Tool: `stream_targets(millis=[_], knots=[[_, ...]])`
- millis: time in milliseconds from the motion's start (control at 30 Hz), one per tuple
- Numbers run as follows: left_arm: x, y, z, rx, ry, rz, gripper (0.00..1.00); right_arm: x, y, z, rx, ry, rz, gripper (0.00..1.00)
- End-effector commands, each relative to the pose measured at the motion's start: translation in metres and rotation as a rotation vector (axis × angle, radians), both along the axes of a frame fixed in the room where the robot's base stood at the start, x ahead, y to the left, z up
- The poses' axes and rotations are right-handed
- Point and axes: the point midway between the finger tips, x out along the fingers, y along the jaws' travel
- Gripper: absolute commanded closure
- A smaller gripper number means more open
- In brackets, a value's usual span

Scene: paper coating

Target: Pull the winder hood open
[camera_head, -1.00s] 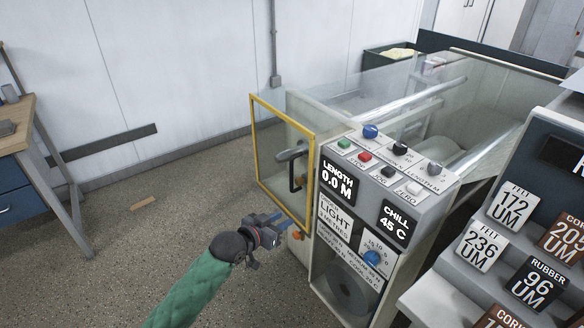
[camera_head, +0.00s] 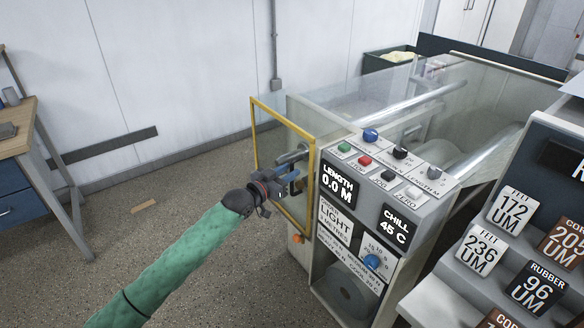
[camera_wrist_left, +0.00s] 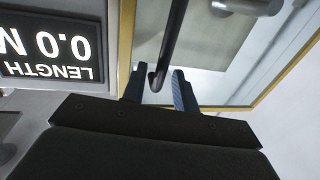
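The winder hood (camera_head: 283,112) is a clear panel in a yellow frame at the left end of the machine. Its black bar handle (camera_wrist_left: 172,45) shows in the left wrist view; in the head view my gripper mostly covers it. My left gripper (camera_head: 291,178) is at the front of the hood, at handle height. In the left wrist view my left gripper (camera_wrist_left: 158,90) is open, its fingers apart on either side of the handle's lower end, with gaps showing. Whether either finger touches the handle cannot be told. My right gripper is not in view.
The machine's control panel (camera_head: 372,195), with knobs, buttons and displays, stands just right of my left gripper. Labelled sample blocks (camera_head: 481,249) sit on steps at the right. A workbench (camera_head: 22,125) is at the far left. The floor between is mostly clear.

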Motion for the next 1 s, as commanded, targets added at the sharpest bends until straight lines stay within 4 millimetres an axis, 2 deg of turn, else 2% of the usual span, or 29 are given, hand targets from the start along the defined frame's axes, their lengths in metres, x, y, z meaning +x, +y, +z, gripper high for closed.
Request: stream_targets(millis=[200, 533, 667, 700, 1000], knots=[[0.014, -0.012, 0.001, 0.000, 0.000, 0.001, 0.71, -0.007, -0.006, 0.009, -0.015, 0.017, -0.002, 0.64], [0.016, -0.014, 0.000, 0.000, 0.000, 0.001, 0.71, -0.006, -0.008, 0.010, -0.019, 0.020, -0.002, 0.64], [0.016, -0.014, 0.000, 0.001, 0.001, 0.001, 0.96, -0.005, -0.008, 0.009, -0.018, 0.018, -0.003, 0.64], [0.016, -0.014, 0.000, 0.001, 0.001, 0.001, 1.00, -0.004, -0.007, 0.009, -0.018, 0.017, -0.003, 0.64], [0.017, -0.013, -0.001, 0.001, 0.000, 0.001, 1.00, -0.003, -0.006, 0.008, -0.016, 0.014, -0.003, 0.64]])
